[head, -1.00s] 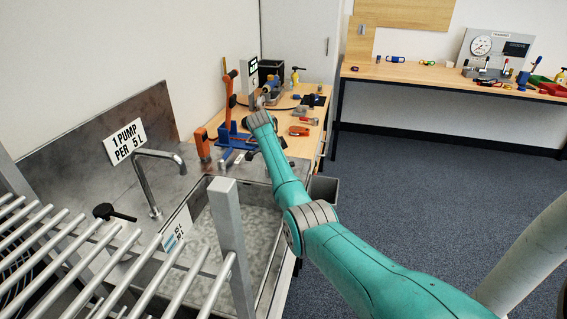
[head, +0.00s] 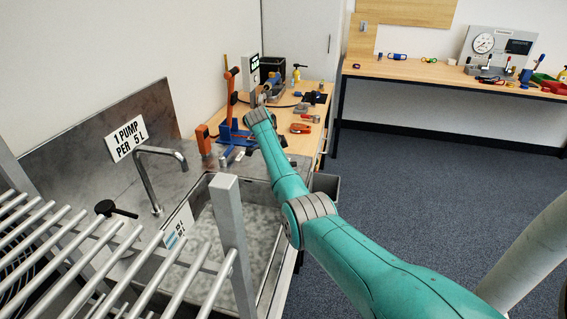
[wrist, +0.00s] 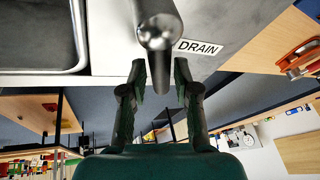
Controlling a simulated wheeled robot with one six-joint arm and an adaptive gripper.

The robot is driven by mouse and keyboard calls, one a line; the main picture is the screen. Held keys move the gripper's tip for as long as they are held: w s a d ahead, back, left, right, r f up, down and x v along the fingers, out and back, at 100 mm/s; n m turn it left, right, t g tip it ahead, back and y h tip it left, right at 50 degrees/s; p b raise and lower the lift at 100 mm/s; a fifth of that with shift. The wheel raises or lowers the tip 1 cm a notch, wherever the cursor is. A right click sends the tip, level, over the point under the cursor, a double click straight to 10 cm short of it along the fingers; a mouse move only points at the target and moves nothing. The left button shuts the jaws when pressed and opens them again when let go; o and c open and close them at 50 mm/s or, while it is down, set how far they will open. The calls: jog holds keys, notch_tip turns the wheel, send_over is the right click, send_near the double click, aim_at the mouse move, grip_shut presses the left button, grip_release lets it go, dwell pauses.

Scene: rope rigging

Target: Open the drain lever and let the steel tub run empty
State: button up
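The steel tub (head: 272,262) is sunk in the counter at lower left centre in the head view. A mottled pale surface shows inside it; I cannot tell the water depth. In the wrist view, the tub's rim (wrist: 80,55) shows at upper left. The drain lever (wrist: 158,32), a shiny round-ended metal rod, is at top centre beside a white DRAIN label (wrist: 198,47). My gripper (wrist: 159,72) is open, with one finger on each side of the rod's line and gaps to both. In the head view my arm hides most of the gripper.
A slatted metal rack (head: 120,245) stands at front left. A tap (head: 152,180) and a "1 PUMP PER 5 L" sign (head: 127,139) are behind the tub. A wooden bench (head: 310,105) with tools lies beyond. Open carpet (head: 430,180) is at right.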

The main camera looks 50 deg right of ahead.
jog(key=shift+o, duration=0.5)
jog(key=shift+r, duration=0.25)
jog(key=v, duration=1.1)
jog(key=shift+a+r, duration=0.2)
jog(key=shift+w, duration=0.1)
